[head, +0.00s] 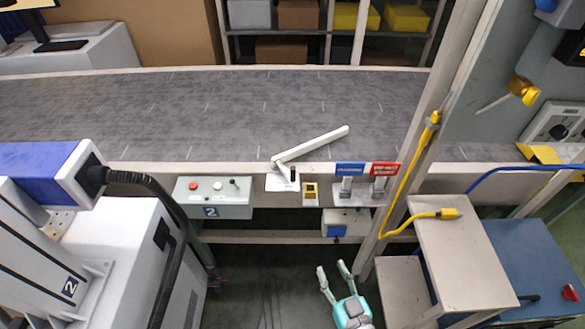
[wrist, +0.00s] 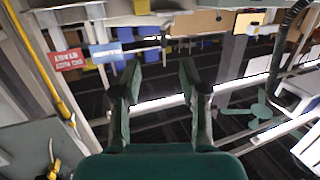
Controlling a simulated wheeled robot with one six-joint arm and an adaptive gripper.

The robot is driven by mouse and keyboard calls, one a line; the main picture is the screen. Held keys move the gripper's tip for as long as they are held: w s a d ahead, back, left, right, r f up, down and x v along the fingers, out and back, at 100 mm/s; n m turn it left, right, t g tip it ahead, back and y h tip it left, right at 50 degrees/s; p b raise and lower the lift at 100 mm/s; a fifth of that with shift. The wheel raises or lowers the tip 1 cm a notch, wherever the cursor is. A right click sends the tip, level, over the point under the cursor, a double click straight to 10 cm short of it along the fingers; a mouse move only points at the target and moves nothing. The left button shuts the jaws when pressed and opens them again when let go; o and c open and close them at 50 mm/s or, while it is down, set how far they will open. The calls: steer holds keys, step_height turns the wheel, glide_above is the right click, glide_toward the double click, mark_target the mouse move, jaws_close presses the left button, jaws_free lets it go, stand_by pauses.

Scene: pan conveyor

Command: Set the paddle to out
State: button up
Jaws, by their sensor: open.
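The paddle (head: 312,144) is a long white bar pivoted at the near edge of the conveyor. It lies slanted over the belt, its free end up and to the right. A small black handle (head: 292,174) stands by its pivot, over a white plate. My gripper (head: 333,270) is open and empty, low in front of the conveyor, below and to the right of the handle and apart from it. In the wrist view my gripper's two fingers (wrist: 158,75) are spread with nothing between them. I cannot make out the paddle clearly in the wrist view.
Right of the handle are a yellow-framed switch (head: 310,192), a blue sign (head: 350,169) and a red sign (head: 385,169) over two grey levers. A control box (head: 213,198) is left. A post with a yellow cable (head: 405,170) and a stepped stand (head: 465,255) are right.

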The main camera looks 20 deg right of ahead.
steer(key=t+y, duration=0.1)
glide_toward(294, 171)
steer(key=shift+n, duration=0.4)
steer(key=w, duration=1.1)
steer(key=shift+a+f, duration=0.25)
steer(key=shift+a, duration=0.05)
jaws_close()
